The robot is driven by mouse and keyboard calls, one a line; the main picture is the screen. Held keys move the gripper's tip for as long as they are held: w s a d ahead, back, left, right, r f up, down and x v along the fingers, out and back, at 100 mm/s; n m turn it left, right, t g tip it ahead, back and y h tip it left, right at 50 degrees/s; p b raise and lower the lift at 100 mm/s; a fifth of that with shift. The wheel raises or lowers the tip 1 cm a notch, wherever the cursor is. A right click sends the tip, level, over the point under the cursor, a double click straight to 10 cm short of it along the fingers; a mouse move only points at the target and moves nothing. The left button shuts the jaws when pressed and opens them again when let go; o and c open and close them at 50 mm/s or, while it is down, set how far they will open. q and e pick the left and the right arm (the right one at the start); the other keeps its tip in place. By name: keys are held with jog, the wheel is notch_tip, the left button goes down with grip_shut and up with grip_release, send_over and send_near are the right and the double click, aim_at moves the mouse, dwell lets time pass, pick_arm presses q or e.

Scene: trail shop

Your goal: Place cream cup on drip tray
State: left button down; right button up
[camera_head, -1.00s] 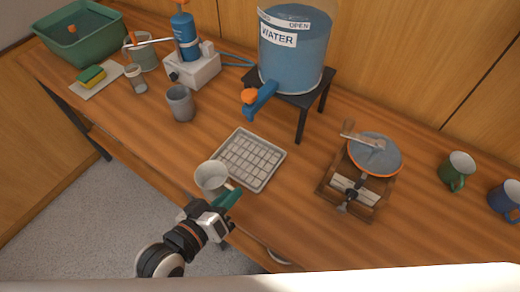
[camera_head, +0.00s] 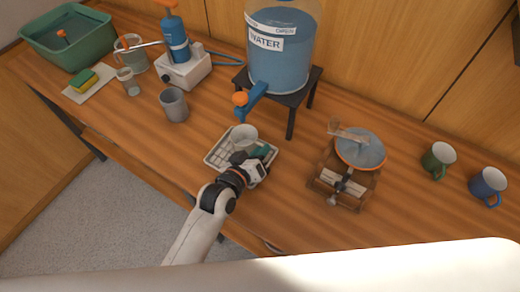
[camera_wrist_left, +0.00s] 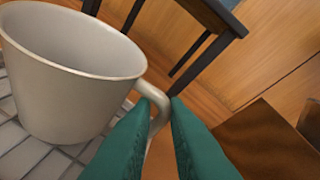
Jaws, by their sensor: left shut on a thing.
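The cream cup (camera_head: 243,136) is upright over the white gridded drip tray (camera_head: 214,158), below the water tank's tap. My left gripper (camera_head: 259,154) is at the cup's right side. In the left wrist view the cup (camera_wrist_left: 70,85) is large at the left, and the green fingers (camera_wrist_left: 160,135) are shut on its handle. The tray's tiles (camera_wrist_left: 22,150) show beneath the cup. I cannot tell whether the cup's base touches the tray. My right gripper is not in view.
The blue water tank (camera_head: 280,60) stands on a dark stand, its tap (camera_head: 250,102) close above the cup. A grey cup (camera_head: 174,104) is left of the tray. A wooden box device (camera_head: 340,185) stands right, with green (camera_head: 437,160) and blue (camera_head: 488,186) mugs beyond.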

pick_arm(q)
jog(key=shift+f, duration=0.15)
jog(key=c, duration=1.4)
grip_release()
jog(key=b+v, duration=0.1)
jog(key=v, duration=1.1)
jog(key=shift+b, duration=0.3)
